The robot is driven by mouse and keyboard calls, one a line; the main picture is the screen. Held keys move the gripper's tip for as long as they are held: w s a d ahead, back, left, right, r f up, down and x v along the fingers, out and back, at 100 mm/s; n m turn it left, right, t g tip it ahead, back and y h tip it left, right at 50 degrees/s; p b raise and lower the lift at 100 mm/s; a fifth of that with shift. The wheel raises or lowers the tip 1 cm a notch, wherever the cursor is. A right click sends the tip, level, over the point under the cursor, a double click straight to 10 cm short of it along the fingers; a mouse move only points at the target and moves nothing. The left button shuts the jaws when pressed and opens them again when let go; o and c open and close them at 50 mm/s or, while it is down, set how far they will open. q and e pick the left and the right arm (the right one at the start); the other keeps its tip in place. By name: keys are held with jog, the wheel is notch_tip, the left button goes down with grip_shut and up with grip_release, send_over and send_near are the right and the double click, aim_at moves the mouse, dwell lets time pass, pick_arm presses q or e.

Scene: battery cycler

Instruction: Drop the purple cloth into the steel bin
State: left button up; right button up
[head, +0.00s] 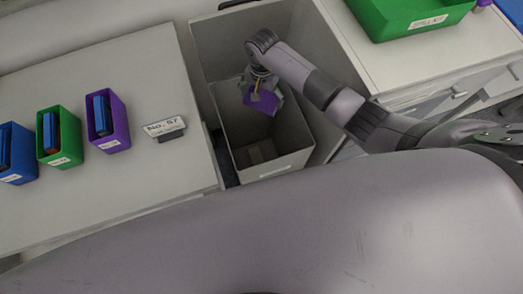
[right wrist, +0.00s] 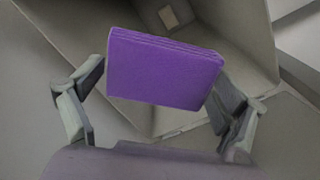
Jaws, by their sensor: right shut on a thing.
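The purple cloth (head: 262,101) is a folded, flat rectangular stack; it also shows large in the right wrist view (right wrist: 163,68). My right gripper (head: 264,88) is shut on it, with a finger at each side of the cloth in the right wrist view (right wrist: 160,85). The grey bin (head: 285,164) stands open between the two tables. In the head view, the gripper and cloth appear over the bin's opening. The exact height above the rim is hard to tell. My left gripper is out of view.
On the left table (head: 60,85) stand a blue holder (head: 18,170), a green holder (head: 66,160), a purple holder (head: 118,138) and a small sign (head: 166,128). A green spill kit tray (head: 395,22) sits on the right counter (head: 375,65). A small tan item (head: 254,157) lies inside the bin.

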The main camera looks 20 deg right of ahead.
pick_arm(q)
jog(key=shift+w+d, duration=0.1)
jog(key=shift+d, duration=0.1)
pick_arm(e)
jog(key=o, duration=0.7)
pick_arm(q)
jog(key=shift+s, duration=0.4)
pick_arm(e)
jog(key=shift+o, duration=0.2)
